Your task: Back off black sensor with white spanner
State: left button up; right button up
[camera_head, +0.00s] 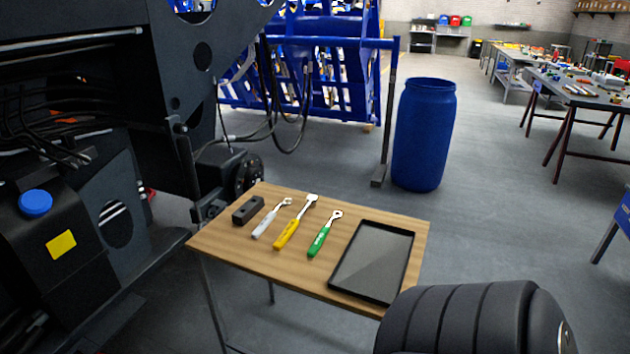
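The white spanner (264,224) lies on a small wooden table (225,245), its metal head pointing away to the upper right. A small black block (248,210) lies just left of it. I cannot tell whether this block is the black sensor or whether the sensor is on the dark machine chassis (95,120) at the left. A black housing with a round dark disc (247,176) sits on the chassis side just behind the table. Neither of my grippers is in view.
A yellow-handled spanner (287,234) and a green-handled spanner (319,242) lie right of the white one. A black tray (373,262) takes the table's right side. Cables hang behind the table. A blue barrel (423,135) stands beyond, with open floor to its right.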

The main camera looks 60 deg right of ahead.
aim_at(266, 220)
jog(key=z, duration=1.45)
jog(key=u, duration=0.5)
jog(key=j+u, duration=0.1)
jog(key=u, duration=1.35)
jog(key=i+u, duration=0.1)
jog(key=u, duration=0.35)
jog(key=z, duration=2.5)
